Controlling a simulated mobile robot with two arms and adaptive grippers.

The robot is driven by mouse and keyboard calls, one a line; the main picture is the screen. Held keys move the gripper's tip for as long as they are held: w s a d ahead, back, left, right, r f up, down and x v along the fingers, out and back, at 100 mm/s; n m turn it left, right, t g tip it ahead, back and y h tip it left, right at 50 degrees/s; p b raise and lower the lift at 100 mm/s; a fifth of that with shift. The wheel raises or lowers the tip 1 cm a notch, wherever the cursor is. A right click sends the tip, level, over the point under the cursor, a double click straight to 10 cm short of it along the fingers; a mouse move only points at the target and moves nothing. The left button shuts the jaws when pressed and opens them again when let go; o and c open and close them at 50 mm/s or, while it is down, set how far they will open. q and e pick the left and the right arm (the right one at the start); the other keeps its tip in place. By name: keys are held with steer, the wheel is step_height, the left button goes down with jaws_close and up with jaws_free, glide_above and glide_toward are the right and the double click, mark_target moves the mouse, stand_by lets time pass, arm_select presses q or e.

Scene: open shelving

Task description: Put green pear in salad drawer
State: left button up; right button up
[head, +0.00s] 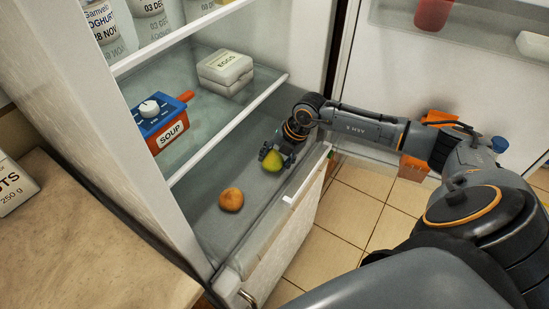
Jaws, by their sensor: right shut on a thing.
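The green pear (272,161) is in the fingers of my right gripper (272,153), which is shut on it. My right arm reaches in from the right. The pear is over the right part of the salad drawer (210,240) at the bottom of the fridge. I cannot tell whether the pear touches the drawer floor. An orange round fruit (231,199) lies in the drawer, to the left of and nearer than the pear. My left gripper is not in view.
The open fridge door (375,60) stands at the right. A wooden counter (75,245) is at the left. The drawer has free room around the orange fruit.

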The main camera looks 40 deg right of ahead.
steer(key=o, duration=0.9)
steer(key=shift+f, duration=0.1)
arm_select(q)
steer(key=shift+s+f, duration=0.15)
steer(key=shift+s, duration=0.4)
arm_select(e)
steer(key=o, duration=0.4)
steer(key=shift+r, duration=0.25)
arm_select(q)
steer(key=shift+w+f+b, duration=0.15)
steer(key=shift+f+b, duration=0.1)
steer(key=shift+b, duration=0.1)
arm_select(e)
steer(key=v, duration=1.2)
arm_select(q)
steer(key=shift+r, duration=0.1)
arm_select(e)
steer(key=shift+w, duration=0.1)
